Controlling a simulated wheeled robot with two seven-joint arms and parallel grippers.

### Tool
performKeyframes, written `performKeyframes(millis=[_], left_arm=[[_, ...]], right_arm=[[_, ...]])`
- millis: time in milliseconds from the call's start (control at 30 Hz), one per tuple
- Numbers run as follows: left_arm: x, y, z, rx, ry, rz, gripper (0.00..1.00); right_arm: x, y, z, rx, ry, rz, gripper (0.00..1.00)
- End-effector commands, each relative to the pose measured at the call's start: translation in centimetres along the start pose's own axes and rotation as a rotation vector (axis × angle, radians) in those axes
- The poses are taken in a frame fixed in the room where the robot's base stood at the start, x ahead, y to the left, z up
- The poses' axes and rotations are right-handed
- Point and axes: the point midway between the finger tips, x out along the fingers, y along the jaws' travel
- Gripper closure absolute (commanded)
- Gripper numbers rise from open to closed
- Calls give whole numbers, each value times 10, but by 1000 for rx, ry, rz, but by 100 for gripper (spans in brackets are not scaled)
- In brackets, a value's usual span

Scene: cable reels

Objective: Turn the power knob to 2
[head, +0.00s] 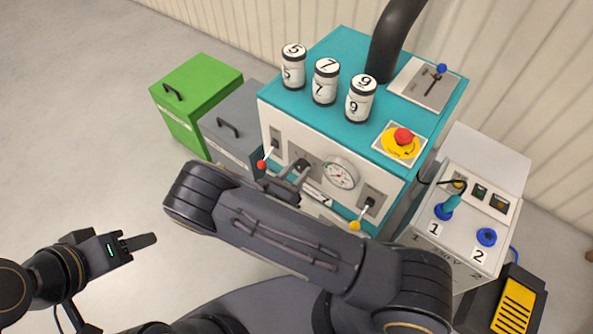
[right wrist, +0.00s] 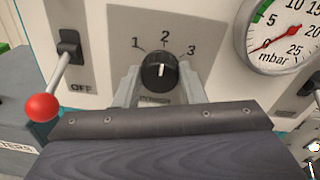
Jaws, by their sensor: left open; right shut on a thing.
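The black power knob (right wrist: 159,72) sits on a grey plate marked 1, 2 and 3 in the right wrist view. A white mark on the knob points up, about towards the 2. My right gripper (right wrist: 158,88) is shut on the knob, with one finger at each side. In the head view the knob (head: 302,166) is partly hidden by my right gripper (head: 286,182), which reaches the machine's front. My left gripper (head: 138,243) is open and empty, over the floor at the left, well away from the machine.
A red-tipped lever (right wrist: 42,106) marked OFF is left of the knob, and a pressure gauge (head: 340,173) is right of it. A yellow-tipped lever (head: 356,225) is further right. Green (head: 200,90) and grey cabinets stand left of the teal-topped machine (head: 340,48).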

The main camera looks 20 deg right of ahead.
Motion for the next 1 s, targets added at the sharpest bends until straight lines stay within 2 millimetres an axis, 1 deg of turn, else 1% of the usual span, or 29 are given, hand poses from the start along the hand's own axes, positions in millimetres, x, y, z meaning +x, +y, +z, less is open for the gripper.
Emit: performKeyframes(millis=[33, 67, 200, 467, 567, 667, 900, 1000], left_arm=[[0, 0, 0, 0, 0, 0, 54], [0, 0, 0, 0, 0, 0, 54], [0, 0, 0, 0, 0, 0, 54], [0, 0, 0, 0, 0, 0, 54], [-1, 0, 0, 0, 0, 0, 54], [-3, 1, -1, 0, 0, 0, 54], [-6, 3, -3, 0, 0, 0, 54], [-7, 3, -4, 0, 0, 0, 54]], right_arm=[[-1, 0, -1, 0, 2, 1, 86], [-1, 0, -1, 0, 2, 1, 61], [0, 0, 0, 0, 1, 1, 43], [0, 0, 0, 1, 1, 1, 42], [-6, 0, 0, 1, 0, 2, 42], [-18, 1, 1, 2, 0, 4, 42], [-60, 1, 0, 1, 0, 4, 42], [-71, 1, 0, 1, 0, 3, 42]])
